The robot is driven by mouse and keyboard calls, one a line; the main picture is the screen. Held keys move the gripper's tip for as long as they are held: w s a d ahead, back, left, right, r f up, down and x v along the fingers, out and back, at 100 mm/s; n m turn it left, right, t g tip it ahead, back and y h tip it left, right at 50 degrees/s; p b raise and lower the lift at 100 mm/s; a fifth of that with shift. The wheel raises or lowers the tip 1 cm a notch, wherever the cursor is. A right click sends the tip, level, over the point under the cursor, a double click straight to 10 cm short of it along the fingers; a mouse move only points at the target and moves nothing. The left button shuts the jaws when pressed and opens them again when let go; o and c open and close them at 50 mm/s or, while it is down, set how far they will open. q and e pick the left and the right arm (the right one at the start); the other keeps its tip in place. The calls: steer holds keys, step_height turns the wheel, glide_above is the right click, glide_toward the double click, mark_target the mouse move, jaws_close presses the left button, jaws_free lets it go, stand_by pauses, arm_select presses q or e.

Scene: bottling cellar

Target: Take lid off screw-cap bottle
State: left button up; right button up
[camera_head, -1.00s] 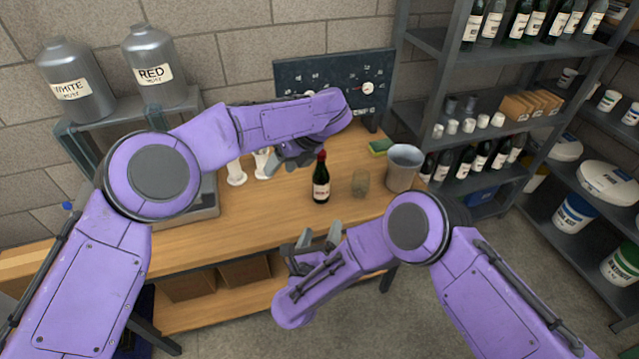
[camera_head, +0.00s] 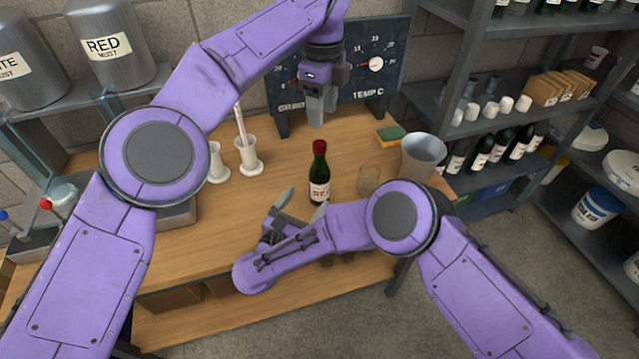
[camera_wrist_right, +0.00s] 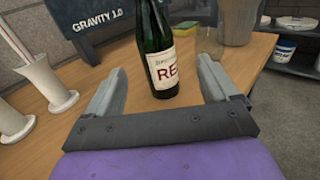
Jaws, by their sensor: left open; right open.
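The screw-cap bottle (camera_head: 319,178) stands upright on the wooden bench, dark green with a white label and a red cap (camera_head: 320,147). In the right wrist view the bottle (camera_wrist_right: 158,48) stands ahead, between the finger lines, with its top out of frame. My right gripper (camera_head: 302,204) is open and low on the near side of the bottle; its fingers (camera_wrist_right: 158,82) show spread wide and empty in the wrist view. My left gripper (camera_head: 318,112) is open, pointing down, above and behind the capped top in the head view. I cannot see it touching the cap.
A glass (camera_head: 369,180) and a grey bucket (camera_head: 422,157) stand right of the bottle, with a sponge (camera_head: 391,133) behind. White cylinder stands (camera_head: 249,157) are at left. A dark gauge board (camera_head: 392,62) stands at the back. The bench (camera_head: 225,225) is clear at front left.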

mark_target(322, 175)
arm_select(q)
steer(key=shift+w+a+f, duration=0.2)
steer(key=shift+w+a, duration=0.05)
steer(key=shift+a, duration=0.05)
arm_select(e)
steer(key=x, duration=1)
steer(key=shift+w+a+f, duration=0.1)
steer(key=shift+w+f, duration=0.05)
steer(key=shift+w, duration=0.2)
